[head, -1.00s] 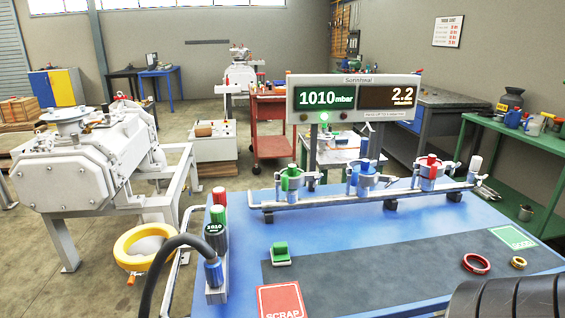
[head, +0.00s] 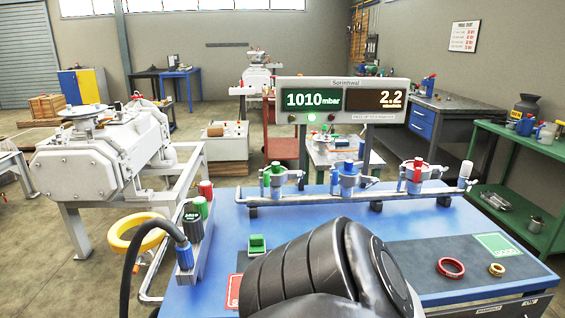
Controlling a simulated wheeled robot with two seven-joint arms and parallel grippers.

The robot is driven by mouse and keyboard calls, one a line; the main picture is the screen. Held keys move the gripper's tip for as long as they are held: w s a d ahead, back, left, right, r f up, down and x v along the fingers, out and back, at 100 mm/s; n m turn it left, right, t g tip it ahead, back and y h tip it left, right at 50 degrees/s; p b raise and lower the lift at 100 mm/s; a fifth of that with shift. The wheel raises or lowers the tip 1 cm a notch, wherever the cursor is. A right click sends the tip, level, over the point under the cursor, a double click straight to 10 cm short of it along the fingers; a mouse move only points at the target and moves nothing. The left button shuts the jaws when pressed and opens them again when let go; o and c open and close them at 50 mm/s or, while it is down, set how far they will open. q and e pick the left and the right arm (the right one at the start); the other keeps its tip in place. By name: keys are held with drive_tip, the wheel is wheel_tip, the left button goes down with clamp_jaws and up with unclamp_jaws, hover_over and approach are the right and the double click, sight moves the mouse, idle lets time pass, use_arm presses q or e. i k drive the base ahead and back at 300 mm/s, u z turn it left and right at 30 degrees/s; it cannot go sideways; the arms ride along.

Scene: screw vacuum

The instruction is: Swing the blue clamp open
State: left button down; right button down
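The blue clamp (head: 347,181) sits in the middle of the pipe rail (head: 300,203) at the back of the blue bench. It is between the green clamp (head: 276,180) on the left and the red clamp (head: 414,176) on the right. A blue upright part shows at its top; it is too small to tell whether the clamp is shut or open. Neither gripper's fingers are in view. A large black ribbed link of my own arm covers the front middle of the bench, below and apart from the blue clamp.
A display (head: 342,101) reading 1010 mbar and 2.2 stands behind the rail. A green block (head: 257,244), a red ring (head: 451,268) and a small gold ring (head: 497,269) lie on the dark mat. A black hose (head: 145,225) curves at the bench's left end.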

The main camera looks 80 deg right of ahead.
sight(337, 178)
drive_tip(key=k, duration=1)
drive_tip(key=z, duration=0.55)
